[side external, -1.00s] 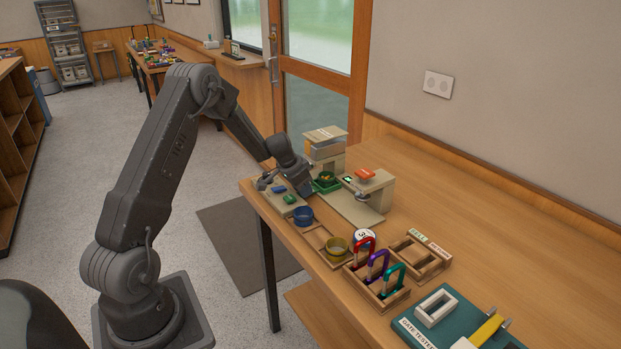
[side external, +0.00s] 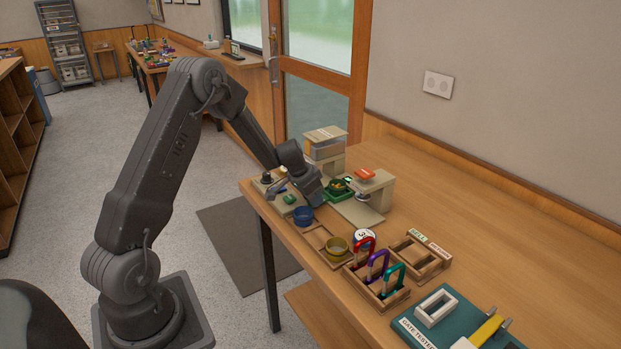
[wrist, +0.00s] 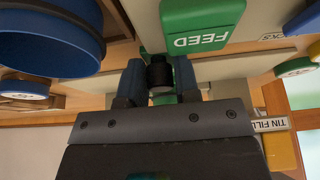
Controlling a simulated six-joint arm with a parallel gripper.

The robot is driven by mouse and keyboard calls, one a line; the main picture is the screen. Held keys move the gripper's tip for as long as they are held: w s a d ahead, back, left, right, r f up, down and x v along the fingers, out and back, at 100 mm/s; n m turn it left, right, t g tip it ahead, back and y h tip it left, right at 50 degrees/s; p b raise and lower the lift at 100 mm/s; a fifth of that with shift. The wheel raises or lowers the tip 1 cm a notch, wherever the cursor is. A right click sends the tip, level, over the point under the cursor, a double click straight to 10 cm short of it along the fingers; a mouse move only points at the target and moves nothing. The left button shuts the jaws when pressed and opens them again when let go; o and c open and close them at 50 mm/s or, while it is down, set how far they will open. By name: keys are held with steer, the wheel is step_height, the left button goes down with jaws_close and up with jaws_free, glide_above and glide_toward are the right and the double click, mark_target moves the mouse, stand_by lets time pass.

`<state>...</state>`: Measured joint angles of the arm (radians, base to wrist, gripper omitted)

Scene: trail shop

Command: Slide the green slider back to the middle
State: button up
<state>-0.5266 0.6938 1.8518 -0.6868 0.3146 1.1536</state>
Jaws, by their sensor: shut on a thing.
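The green slider (side external: 341,193) sits on the beige tray strip between the hopper and the beige stand in the side view, with a small yellowish item on it. My gripper (side external: 312,187) is low beside the slider; its body hides the fingertips there. In the wrist view my gripper (wrist: 160,78) is shut on a dark round knob (wrist: 160,73), with green showing behind and below it. A green block marked FEED (wrist: 202,26) is just above the knob; I cannot tell how the two join.
A blue cup (side external: 303,216) stands close to my gripper and also shows in the wrist view (wrist: 45,40). The hopper (side external: 325,143) is behind, and the stand with an orange top (side external: 365,175) is at the right. A carabiner rack (side external: 370,287) is nearer.

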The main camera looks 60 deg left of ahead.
steer(key=o, duration=0.7)
steer(key=shift+r, duration=3.5)
